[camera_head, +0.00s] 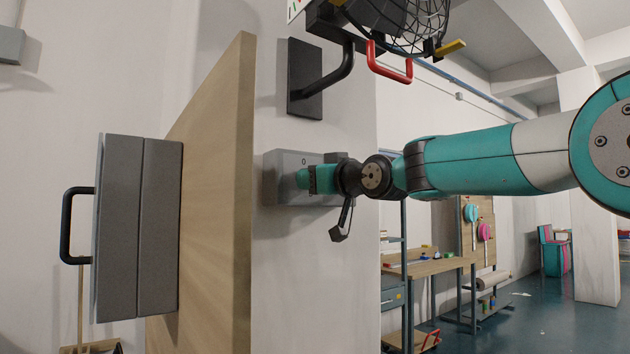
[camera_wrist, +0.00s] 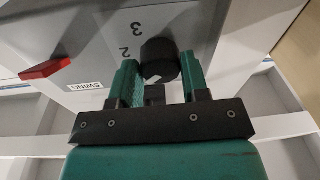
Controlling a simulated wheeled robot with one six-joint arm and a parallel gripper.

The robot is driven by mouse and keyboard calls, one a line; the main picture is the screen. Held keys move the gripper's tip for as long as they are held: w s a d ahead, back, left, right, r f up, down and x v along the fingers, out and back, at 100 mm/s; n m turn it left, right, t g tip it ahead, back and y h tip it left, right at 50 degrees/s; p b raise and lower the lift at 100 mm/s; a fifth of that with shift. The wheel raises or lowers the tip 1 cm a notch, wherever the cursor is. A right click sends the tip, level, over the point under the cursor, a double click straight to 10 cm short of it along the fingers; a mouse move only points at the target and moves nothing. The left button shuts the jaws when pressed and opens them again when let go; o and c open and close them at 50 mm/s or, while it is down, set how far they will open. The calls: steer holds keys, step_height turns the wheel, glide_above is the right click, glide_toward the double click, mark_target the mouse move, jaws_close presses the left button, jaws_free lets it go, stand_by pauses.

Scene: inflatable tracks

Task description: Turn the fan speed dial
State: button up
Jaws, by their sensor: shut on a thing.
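The fan speed dial (camera_wrist: 160,60) is a round black knob on a grey control box (camera_wrist: 75,35). The numbers 2 and 3 are printed beside it in the wrist view. My gripper (camera_wrist: 158,72) has its two teal fingers on either side of the dial, shut on it. In the head view the control box (camera_head: 288,188) is fixed to the white wall, with a 0 printed near its top. There my gripper (camera_head: 310,181) reaches it from the right and hides the dial. The dial's pointer is not clear to me.
A red switch (camera_wrist: 45,68) sits on the box beside a SWING label. Above the box, a black bracket (camera_head: 306,85) carries the caged fan (camera_head: 410,25) with a red handle (camera_head: 388,65). A wooden panel (camera_head: 215,190) with a grey handled block (camera_head: 140,225) stands at left.

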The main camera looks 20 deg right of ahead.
steer(key=shift+f, duration=0.1)
steer(key=o, duration=0.9)
steer(key=shift+o, duration=0.2)
steer(key=b+v, duration=0.6)
steer(key=v, duration=1.1)
steer(key=shift+s, duration=0.2)
steer(key=shift+d, duration=0.1)
